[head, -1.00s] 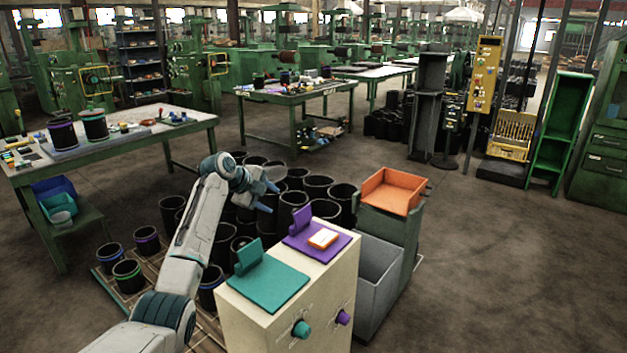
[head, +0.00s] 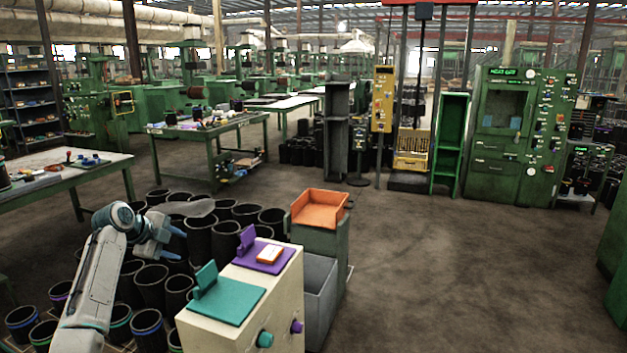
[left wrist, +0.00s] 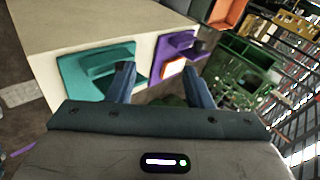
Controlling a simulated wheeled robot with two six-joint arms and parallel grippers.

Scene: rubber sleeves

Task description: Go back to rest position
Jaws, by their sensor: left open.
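My left gripper (head: 170,240) is open and empty in the head view, raised over the cluster of black rubber sleeves (head: 150,285). Its two blue fingers (left wrist: 160,85) stand apart in the left wrist view, with nothing between them. A cream cabinet (head: 240,310) stands to the right of the gripper. On its top are a teal plate (head: 228,303) and a purple plate (head: 262,262) with an orange-and-white piece (head: 270,254) on it. In the left wrist view the teal plate (left wrist: 85,75) and purple plate (left wrist: 178,50) lie beyond the fingers. My right gripper is not in view.
An orange tray (head: 318,212) sits on a stand behind the cabinet, with a grey bin (head: 318,290) beside it. Green work tables (head: 215,135) stand at the back left. A green machine (head: 515,140) stands at the back right. The floor at the right (head: 450,270) is clear.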

